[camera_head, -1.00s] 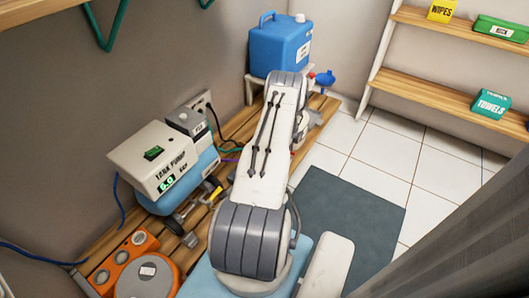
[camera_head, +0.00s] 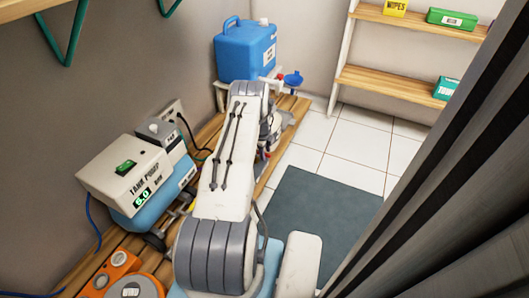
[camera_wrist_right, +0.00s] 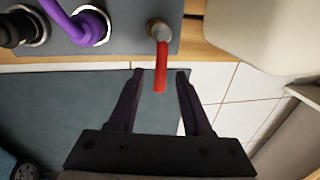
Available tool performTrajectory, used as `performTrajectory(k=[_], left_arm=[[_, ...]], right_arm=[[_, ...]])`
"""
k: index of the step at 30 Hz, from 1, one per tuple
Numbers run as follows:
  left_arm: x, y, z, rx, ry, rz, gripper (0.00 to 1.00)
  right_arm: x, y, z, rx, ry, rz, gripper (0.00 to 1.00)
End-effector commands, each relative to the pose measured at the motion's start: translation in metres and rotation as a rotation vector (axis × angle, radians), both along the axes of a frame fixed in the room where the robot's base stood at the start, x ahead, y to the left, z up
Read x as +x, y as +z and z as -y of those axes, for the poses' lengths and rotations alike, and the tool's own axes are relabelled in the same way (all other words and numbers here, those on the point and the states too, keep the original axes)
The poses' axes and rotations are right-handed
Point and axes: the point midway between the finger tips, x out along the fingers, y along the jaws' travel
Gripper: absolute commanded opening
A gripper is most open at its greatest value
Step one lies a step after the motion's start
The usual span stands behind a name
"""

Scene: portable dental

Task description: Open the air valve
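In the right wrist view, a red lever (camera_wrist_right: 161,68) hangs from a metal stem on a dark grey panel (camera_wrist_right: 128,42); it looks like the air valve's handle. My right gripper (camera_wrist_right: 160,76) is open, its two dark fingers on either side of the lever with gaps on both sides. In that picture the lever's free end reaches between the fingertips. In the head view my right arm covers most of the valve area, and the right gripper (camera_head: 269,128) is only partly visible beyond the arm's side. My left gripper is in neither current view.
A purple hose (camera_wrist_right: 90,27) and a black hose plug into the panel beside the lever. The tank pump (camera_head: 125,175) stands left of my arm on the wooden bench. A blue jug (camera_head: 245,50) stands behind. Tiled floor and a dark mat (camera_head: 325,215) lie right; a grey curtain (camera_head: 440,160) hangs nearby.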

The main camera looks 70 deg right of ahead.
Motion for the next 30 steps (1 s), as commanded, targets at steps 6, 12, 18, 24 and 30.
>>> performTrajectory(k=[6,12,18,24,30], left_arm=[[0.0,0.0,0.0,0.0,0.0,0.0,0.3],[0.0,0.014,0.0,0.0,0.0,0.0,0.3],[0.0,0.037,0.0,0.0,0.0,0.0,0.3],[0.0,0.051,0.0,0.0,0.0,0.0,0.3],[0.0,0.055,0.0,0.0,0.0,0.0,0.3]], right_arm=[[0.003,0.001,0.0,-0.002,0.003,0.001,0.49],[0.004,0.022,-0.003,-0.003,0.005,0.002,0.49],[0.005,0.064,-0.01,-0.003,0.004,0.002,0.49],[0.005,0.093,-0.017,-0.001,0.003,0.001,0.49],[0.005,0.103,-0.02,-0.001,0.002,0.0,0.49]])
